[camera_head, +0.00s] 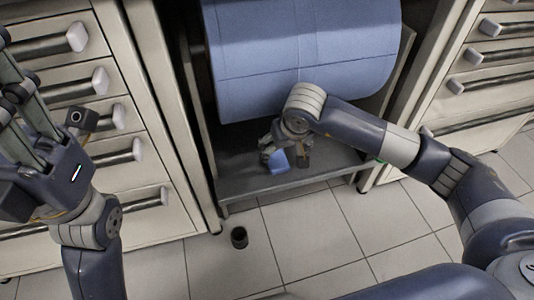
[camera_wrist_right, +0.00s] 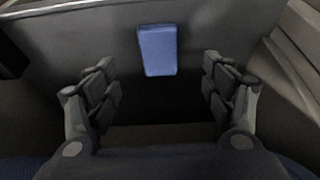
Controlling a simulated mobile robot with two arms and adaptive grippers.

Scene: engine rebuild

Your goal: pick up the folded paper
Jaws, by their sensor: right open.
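The folded paper is a small blue rectangle (camera_head: 278,161) on the grey shelf (camera_head: 235,184) under the big blue roll. In the right wrist view the folded paper (camera_wrist_right: 157,50) lies flat, just beyond the fingertips and between their lines. My right gripper (camera_head: 283,155) reaches in from the right, low over the shelf, and partly covers the paper. In the right wrist view my right gripper (camera_wrist_right: 160,85) is open, with nothing between its fingers. My left gripper (camera_head: 22,105) is raised at the left edge, far from the paper; its fingertips are partly out of frame.
The large blue paper roll (camera_head: 300,50) hangs right above my right wrist. Drawer cabinets (camera_head: 150,120) with protruding handles stand at both sides of the shelf bay. A small dark cup-like thing (camera_head: 239,237) stands on the tiled floor in front. The floor is otherwise clear.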

